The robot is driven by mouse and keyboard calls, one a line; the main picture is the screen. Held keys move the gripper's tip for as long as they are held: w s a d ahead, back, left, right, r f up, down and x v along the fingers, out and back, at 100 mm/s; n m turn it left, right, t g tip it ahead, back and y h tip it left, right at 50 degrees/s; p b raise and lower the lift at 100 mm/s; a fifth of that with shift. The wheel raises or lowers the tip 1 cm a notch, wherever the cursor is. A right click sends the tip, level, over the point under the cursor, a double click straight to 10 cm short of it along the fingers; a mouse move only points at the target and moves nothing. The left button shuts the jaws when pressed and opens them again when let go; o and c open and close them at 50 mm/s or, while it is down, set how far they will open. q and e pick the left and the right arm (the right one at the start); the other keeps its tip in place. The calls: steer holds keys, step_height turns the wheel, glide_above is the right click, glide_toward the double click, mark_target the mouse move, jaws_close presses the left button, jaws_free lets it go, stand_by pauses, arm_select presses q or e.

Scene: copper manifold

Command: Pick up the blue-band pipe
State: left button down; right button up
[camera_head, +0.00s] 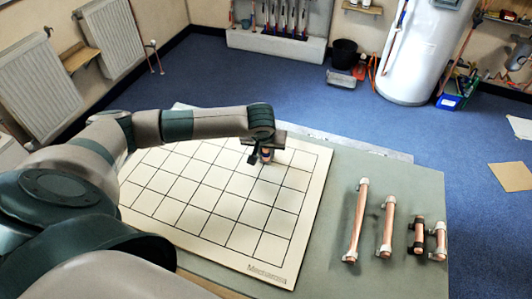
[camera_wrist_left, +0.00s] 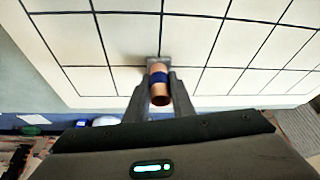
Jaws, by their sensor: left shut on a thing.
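The blue-band pipe (camera_wrist_left: 159,78) is a short copper pipe with a dark blue band around its middle. In the left wrist view it sits between the two fingers of my left gripper (camera_wrist_left: 158,90), one end facing the camera and a grey piece at its far end. My left gripper is shut on it. In the head view my left gripper (camera_head: 261,157) is over the far part of the white gridded board (camera_head: 262,268). Only a little of the pipe shows there, and I cannot tell whether it touches the board. My right gripper is not in view.
Several copper pipes lie on the grey-green table (camera_head: 325,258) right of the board: a long one (camera_head: 357,222), a medium one (camera_head: 387,228), a short black-banded one (camera_head: 419,234) and another short one (camera_head: 439,240). A white cylinder tank (camera_head: 420,50) stands on the floor behind.

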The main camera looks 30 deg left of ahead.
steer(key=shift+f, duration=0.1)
